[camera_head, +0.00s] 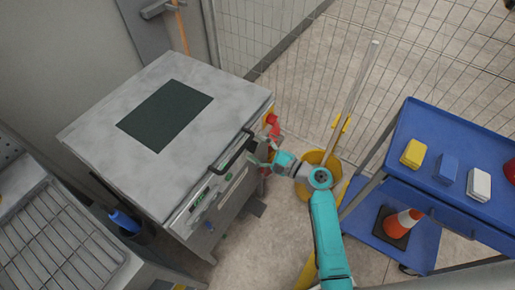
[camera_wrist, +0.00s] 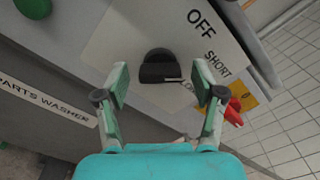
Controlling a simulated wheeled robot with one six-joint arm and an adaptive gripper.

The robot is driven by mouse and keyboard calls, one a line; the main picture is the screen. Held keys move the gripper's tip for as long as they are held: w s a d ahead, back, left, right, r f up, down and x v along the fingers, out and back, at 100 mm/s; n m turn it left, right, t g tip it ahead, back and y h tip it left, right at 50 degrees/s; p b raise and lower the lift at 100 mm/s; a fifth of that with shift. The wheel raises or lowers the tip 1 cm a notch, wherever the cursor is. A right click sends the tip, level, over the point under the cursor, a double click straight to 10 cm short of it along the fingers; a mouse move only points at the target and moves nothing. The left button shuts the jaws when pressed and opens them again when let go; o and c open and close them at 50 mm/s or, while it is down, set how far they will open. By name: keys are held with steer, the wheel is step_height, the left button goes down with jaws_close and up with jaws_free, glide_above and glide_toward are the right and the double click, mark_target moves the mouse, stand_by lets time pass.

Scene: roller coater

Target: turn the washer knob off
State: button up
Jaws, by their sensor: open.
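The washer (camera_head: 95,133) is a grey box with a dark top panel, at the left of the head view. Its black knob (camera_wrist: 160,66) sits on a white label plate in the wrist view. A white mark on the knob points right, towards the side with the words SHORT and a partly covered LONG, away from the word OFF (camera_wrist: 202,22) at upper right. My gripper (camera_wrist: 161,84) is open, its fingertips spread to either side of the knob in the picture. I cannot tell whether they touch it. In the head view my gripper (camera_head: 262,152) is at the washer's front right; the knob is hidden there.
A red switch (camera_wrist: 235,110) on a yellow plate is close to the right finger. A green button (camera_wrist: 33,8) is at upper left. A black handle (camera_head: 230,152) juts from the washer front. A yellow bucket (camera_head: 316,157) and blue cart (camera_head: 415,120) stand to the right.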

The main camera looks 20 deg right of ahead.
steer(key=c, duration=1.1)
steer(key=shift+c, duration=0.2)
steer(key=shift+n, duration=4.4)
steer(key=o, duration=1.1)
